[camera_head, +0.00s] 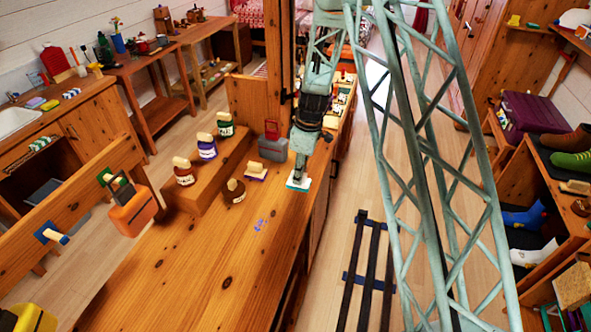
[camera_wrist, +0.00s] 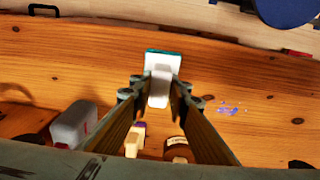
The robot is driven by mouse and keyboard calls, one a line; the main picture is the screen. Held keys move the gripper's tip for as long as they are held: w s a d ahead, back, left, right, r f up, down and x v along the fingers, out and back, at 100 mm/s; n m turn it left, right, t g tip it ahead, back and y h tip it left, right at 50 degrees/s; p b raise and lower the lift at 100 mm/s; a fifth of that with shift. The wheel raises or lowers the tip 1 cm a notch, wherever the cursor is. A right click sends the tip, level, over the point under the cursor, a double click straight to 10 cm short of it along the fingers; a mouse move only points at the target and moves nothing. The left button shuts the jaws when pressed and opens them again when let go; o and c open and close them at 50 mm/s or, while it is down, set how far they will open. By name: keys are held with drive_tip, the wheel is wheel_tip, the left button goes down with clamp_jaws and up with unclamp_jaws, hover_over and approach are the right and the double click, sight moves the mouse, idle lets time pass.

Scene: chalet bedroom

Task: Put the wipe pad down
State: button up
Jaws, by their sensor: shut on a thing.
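The wipe pad (camera_head: 299,184) has a white top and a thin teal base. It is at the right edge of the wooden worktop (camera_head: 190,270), by the long side. My gripper (camera_head: 300,166) points down above it and is shut on its white handle. In the wrist view, the pad (camera_wrist: 163,59) is level between and just beyond my fingertips (camera_wrist: 158,88). I cannot tell whether its base touches the wood or hangs slightly above it. Blue-purple marks (camera_head: 260,225) are on the worktop, apart from the pad, and also show in the wrist view (camera_wrist: 228,110).
A purple-based pad with a cream handle (camera_head: 256,171), a brown bottle (camera_head: 233,191) and a grey container (camera_head: 272,149) stand left of my gripper. Several labelled bottles (camera_head: 207,148) stand on a wooden step (camera_head: 205,178). The worktop's near part is clear.

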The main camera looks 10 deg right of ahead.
drive_tip(key=w, duration=0.8)
drive_tip(key=shift+d+f, duration=0.25)
drive_tip(key=shift+f, duration=0.1)
drive_tip(key=shift+f+p, duration=0.35)
drive_tip(key=shift+f, duration=1.4)
drive_tip(key=shift+f, duration=0.2)
drive_tip(key=o, duration=0.9)
drive_tip(key=shift+o, duration=0.2)
drive_tip(key=shift+r, duration=0.15)
wheel_tip(320, 180, up, 12)
drive_tip(key=d, duration=0.1)
drive_tip(key=shift+s, duration=0.4)
drive_tip(key=shift+d+r, duration=0.1)
